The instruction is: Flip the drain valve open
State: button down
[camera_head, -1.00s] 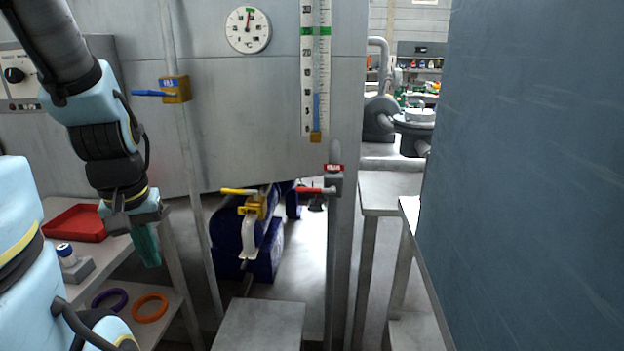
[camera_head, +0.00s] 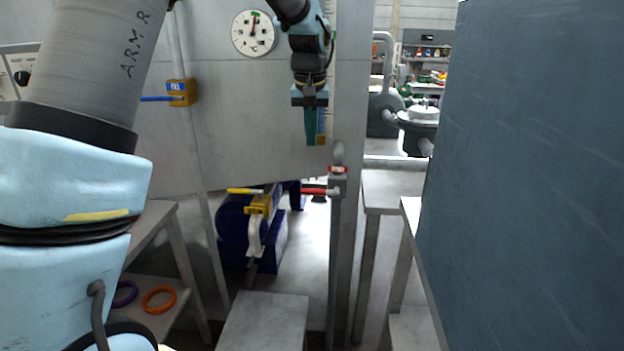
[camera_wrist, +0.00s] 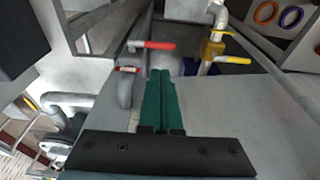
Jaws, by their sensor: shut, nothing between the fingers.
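My gripper (camera_head: 316,143) has green fingers that are shut and empty. It points down in front of the tank, above the valves. A valve with a yellow lever (camera_head: 245,191) and a yellow body sits under the tank over a white spout (camera_head: 256,238). A valve with a red lever (camera_head: 316,191) sits on an upright grey pipe at the right, just below my fingers. Both levers lie level, pointing left. In the wrist view the red lever (camera_wrist: 152,45) is just beyond my fingertips (camera_wrist: 161,75), and the yellow lever (camera_wrist: 230,60) is to the right. I cannot read which is the drain.
A blue-levered valve (camera_head: 162,98) is on a pipe at the left. A dial (camera_head: 253,33) is on the tank (camera_head: 230,130). A grey block (camera_head: 262,325) stands below the spout. A shelf holds rings (camera_head: 159,300) at lower left. A dark blue panel (camera_head: 530,180) fills the right side.

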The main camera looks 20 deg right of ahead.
aim_at(312, 191)
jog(key=f+p, duration=0.1)
jog(key=f, duration=0.3)
jog(key=w+f+p, duration=0.1)
jog(key=f+p, duration=0.1)
jog(key=f, duration=0.3)
jog(key=w+d+f+p, duration=0.1)
jog(key=f, duration=0.3)
jog(key=shift+w+d+f+p, duration=0.1)
jog(key=shift+w+f+p, duration=0.1)
jog(key=shift+f+p, duration=0.15)
jog(key=shift+w+f, duration=0.1)
